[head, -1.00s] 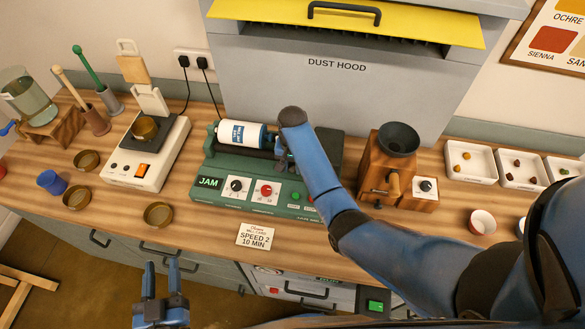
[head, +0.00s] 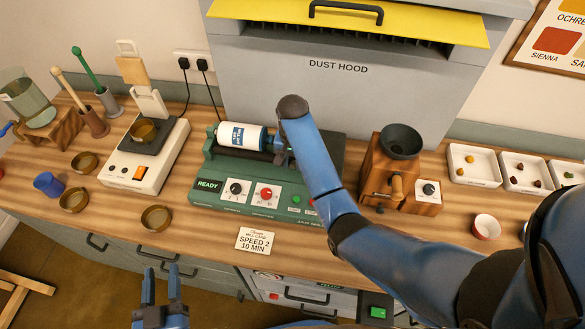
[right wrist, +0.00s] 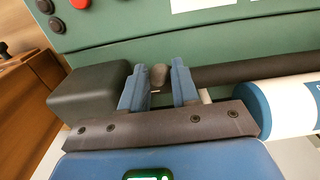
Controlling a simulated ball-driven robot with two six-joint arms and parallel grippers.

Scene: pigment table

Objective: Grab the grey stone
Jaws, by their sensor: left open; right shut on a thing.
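The grey stone (right wrist: 158,77) is a small rounded lump between the two blue fingers of my right gripper (right wrist: 156,88) in the right wrist view. The right gripper is shut on it, over the green roller mill (head: 205,170), beside a dark roller (right wrist: 235,72). In the head view my right gripper (head: 284,152) is at the right end of the white and blue jar (head: 240,137), and the stone is hidden or too small to make out. The mill's display (head: 208,185) reads READY. My left gripper (head: 161,282) is open and empty, low in front of the counter.
A wooden grinder (head: 378,170) stands right of the mill, with white trays (head: 473,165) beyond it. A scale (head: 150,165), several brass dishes (head: 157,218) and a blue cup (head: 48,184) are on the left. The dust hood (head: 340,95) rises behind.

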